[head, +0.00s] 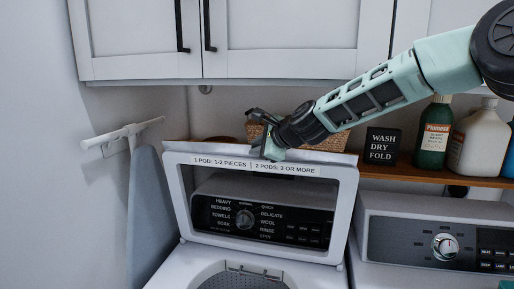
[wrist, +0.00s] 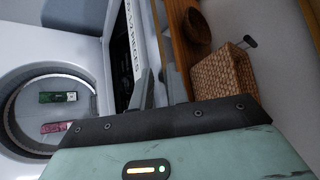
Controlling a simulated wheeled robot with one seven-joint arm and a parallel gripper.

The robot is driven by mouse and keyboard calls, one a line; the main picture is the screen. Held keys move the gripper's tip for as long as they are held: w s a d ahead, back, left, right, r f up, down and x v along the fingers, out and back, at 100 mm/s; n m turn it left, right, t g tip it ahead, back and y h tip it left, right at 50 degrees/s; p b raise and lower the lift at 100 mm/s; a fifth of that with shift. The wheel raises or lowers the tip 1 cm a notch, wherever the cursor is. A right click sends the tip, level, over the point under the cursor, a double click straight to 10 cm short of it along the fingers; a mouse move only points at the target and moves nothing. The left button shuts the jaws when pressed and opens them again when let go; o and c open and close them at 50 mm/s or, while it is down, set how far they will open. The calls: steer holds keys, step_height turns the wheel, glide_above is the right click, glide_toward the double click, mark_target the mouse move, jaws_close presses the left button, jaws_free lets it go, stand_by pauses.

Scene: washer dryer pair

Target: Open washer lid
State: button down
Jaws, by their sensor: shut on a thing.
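The washer lid (head: 262,166) stands raised, nearly upright, in the head view. It is a white frame with a window, through which the black control panel (head: 250,219) shows. A label strip about pods runs along its top edge. My gripper (head: 268,147) is at the middle of that top edge, shut on the lid. The exact finger contact is partly hidden. In the wrist view the lid (wrist: 131,42) shows edge-on above my gripper body. The washer's round opening (wrist: 58,72) is uncovered, with a green item (wrist: 58,97) and a red item (wrist: 57,127) inside.
A wooden shelf (head: 430,175) behind holds a wicker basket (wrist: 222,82), a bowl (wrist: 195,28), a sign (head: 383,145) and bottles. White cabinets (head: 275,35) hang above. A dryer (head: 430,275) stands to the right. An ironing board (head: 147,215) leans at left.

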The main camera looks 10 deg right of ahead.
steer(key=c, duration=1.5)
jaws_free()
steer(key=shift+s, duration=0.1)
steer(key=b+v, duration=1)
steer(key=v, duration=0.7)
steer(key=shift+d+r, duration=0.15)
